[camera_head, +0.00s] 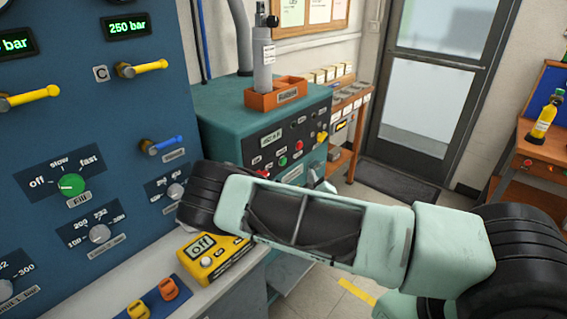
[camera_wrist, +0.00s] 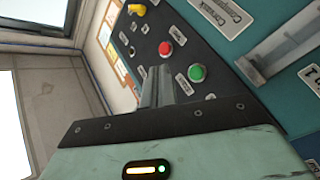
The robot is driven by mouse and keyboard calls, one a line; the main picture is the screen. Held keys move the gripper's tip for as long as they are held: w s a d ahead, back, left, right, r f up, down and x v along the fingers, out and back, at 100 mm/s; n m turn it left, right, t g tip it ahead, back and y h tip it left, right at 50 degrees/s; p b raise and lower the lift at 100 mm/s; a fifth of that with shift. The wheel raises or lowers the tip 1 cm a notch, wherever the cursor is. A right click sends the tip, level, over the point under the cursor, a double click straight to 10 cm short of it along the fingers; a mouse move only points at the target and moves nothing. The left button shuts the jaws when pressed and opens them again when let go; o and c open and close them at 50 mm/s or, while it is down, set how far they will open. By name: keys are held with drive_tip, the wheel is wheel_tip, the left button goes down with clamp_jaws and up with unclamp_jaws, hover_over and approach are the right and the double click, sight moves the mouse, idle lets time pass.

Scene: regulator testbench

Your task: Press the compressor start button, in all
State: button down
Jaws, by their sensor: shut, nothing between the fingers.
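The compressor is the teal cabinet (camera_head: 225,105) with a black front panel; that panel also fills much of the upper middle of the wrist view (camera_wrist: 215,105). A round green button (camera_head: 299,146) and a red button (camera_head: 283,161) sit on it. The wrist view shows the green button (camera_wrist: 197,73) and the red button (camera_wrist: 166,48) close up, with labels beside them. The label text is too small to read surely. My gripper (camera_wrist: 160,70) is shut and empty, its fingertips beside the green button and below the red one in that picture. I cannot tell whether they touch the panel. In the head view my arm hides most of the gripper.
A blue panel (camera_head: 100,120) with knobs and yellow levers stands at left. A yellow meter (camera_head: 215,258) lies on the bench below it. An orange tray (camera_head: 276,94) sits on the cabinet. Shelves stand behind, and a wooden bench (camera_head: 500,190) is at right.

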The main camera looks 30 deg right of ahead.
sight(283, 161)
drive_tip(key=w+a+b, duration=0.2)
drive_tip(key=w, duration=0.5)
drive_tip(key=shift+w+a, duration=0.25)
drive_tip(key=shift+a, duration=0.1)
drive_tip(key=shift+w, duration=0.1)
idle(1.7)
drive_tip(key=shift+w+a+b, duration=0.15)
drive_tip(key=shift+w+b, duration=0.15)
drive_tip(key=shift+b, duration=0.05)
drive_tip(key=shift+w+a+b, duration=0.15)
drive_tip(key=shift+w+b, duration=0.15)
drive_tip(key=shift+w, duration=0.15)
idle(0.9)
drive_tip(key=shift+s, duration=0.1)
drive_tip(key=shift+s+d, duration=0.25)
drive_tip(key=shift+s, duration=0.5)
